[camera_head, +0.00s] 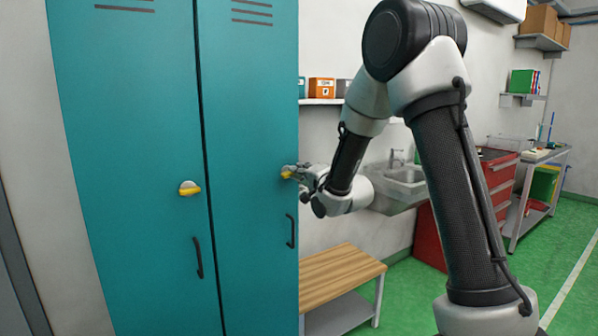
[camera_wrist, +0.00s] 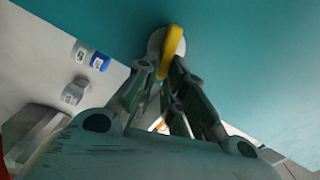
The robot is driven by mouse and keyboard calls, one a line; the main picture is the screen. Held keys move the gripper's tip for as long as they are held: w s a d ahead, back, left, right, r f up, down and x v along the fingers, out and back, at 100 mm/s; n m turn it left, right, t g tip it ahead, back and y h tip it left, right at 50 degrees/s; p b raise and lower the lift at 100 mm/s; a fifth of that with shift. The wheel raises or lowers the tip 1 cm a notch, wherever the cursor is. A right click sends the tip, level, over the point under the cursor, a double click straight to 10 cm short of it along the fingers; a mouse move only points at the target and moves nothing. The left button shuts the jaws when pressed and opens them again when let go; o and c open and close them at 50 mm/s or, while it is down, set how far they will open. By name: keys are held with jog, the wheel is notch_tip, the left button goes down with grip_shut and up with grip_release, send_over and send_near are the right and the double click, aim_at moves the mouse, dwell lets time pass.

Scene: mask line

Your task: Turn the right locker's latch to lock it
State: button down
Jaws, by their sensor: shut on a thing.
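The right locker (camera_head: 255,130) is a teal door, closed against its frame. Its yellow latch (camera_head: 287,174) sits at mid-height on a pale round base, partly hidden by my gripper (camera_head: 298,173). In the wrist view the yellow latch (camera_wrist: 174,42) is upright in the picture, between the tips of my gripper (camera_wrist: 168,68). The fingers are closed on it. The left locker (camera_head: 130,130) has its own yellow latch (camera_head: 190,189), which lies roughly horizontal. The right locker's black handle (camera_head: 291,231) is below its latch.
A wooden bench (camera_head: 340,270) stands low beside the lockers. A sink (camera_head: 405,178) and a red tool cabinet (camera_head: 490,185) are behind my arm. A shelf with small boxes (camera_head: 321,88) is on the wall. Green floor is open at the right.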

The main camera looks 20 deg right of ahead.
jog(key=shift+f+m, duration=0.2)
jog(key=shift+m, duration=0.6)
jog(key=shift+f+m, duration=0.15)
jog(key=shift+m, duration=0.65)
jog(key=shift+d, duration=0.1)
jog(key=c, duration=1.5)
grip_release()
jog(key=v, duration=0.7)
jog(key=shift+s, duration=0.2)
